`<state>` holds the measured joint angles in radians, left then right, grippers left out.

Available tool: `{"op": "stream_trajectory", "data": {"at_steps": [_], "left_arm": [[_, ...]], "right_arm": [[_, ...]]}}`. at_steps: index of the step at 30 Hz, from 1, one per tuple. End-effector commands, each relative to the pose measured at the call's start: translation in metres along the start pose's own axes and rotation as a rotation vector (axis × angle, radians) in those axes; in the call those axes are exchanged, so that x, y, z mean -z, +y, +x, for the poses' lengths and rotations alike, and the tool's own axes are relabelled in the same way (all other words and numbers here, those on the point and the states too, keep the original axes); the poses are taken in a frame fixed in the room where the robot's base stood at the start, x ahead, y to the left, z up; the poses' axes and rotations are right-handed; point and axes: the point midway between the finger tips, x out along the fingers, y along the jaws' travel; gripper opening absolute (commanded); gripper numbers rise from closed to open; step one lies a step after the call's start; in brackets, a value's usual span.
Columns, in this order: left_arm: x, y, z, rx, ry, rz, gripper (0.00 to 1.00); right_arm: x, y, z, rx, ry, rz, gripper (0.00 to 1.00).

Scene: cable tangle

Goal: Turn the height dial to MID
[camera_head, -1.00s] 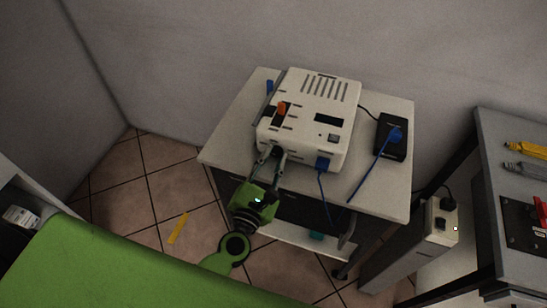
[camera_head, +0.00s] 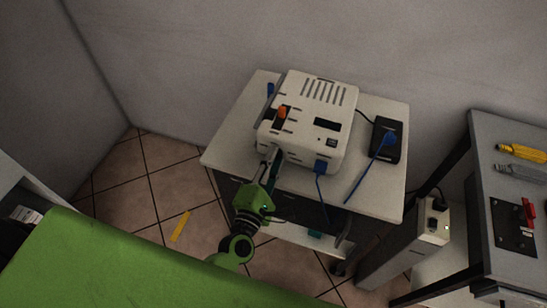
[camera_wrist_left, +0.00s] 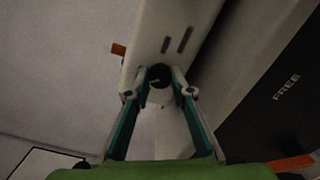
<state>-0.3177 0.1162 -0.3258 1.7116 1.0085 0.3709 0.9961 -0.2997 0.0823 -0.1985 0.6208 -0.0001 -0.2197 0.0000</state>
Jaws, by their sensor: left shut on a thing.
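The white device (camera_head: 315,100) stands on the small table. A dark round knob (camera_wrist_left: 160,74), which I take for the height dial, is on the device's front face in the left wrist view. My left gripper (camera_head: 272,152) is at the front left of the device. In the left wrist view, its fingertips (camera_wrist_left: 160,94) lie on either side of the knob, and it is shut on it. The knob is hidden in the head view. No dial label or setting is readable. My right gripper is not in view.
An orange part (camera_head: 282,112) sits on the device's top left. A blue cable (camera_head: 321,187) hangs from its front right. A black box (camera_head: 386,141) with a blue plug is on the table (camera_head: 228,150). A workbench (camera_head: 495,130) stands at right.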

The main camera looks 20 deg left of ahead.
Motion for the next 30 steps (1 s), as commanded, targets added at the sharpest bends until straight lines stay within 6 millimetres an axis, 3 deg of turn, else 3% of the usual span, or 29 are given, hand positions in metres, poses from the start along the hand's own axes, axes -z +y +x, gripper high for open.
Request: {"op": "stream_trajectory", "data": {"at_steps": [12,30], "left_arm": [[0.005,-0.009,-0.003,0.021,0.005,0.263,0.00],[0.007,-0.011,-0.004,0.025,0.005,0.335,0.00]], "right_arm": [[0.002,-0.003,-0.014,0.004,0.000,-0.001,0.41],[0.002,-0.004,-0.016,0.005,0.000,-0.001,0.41]]}}
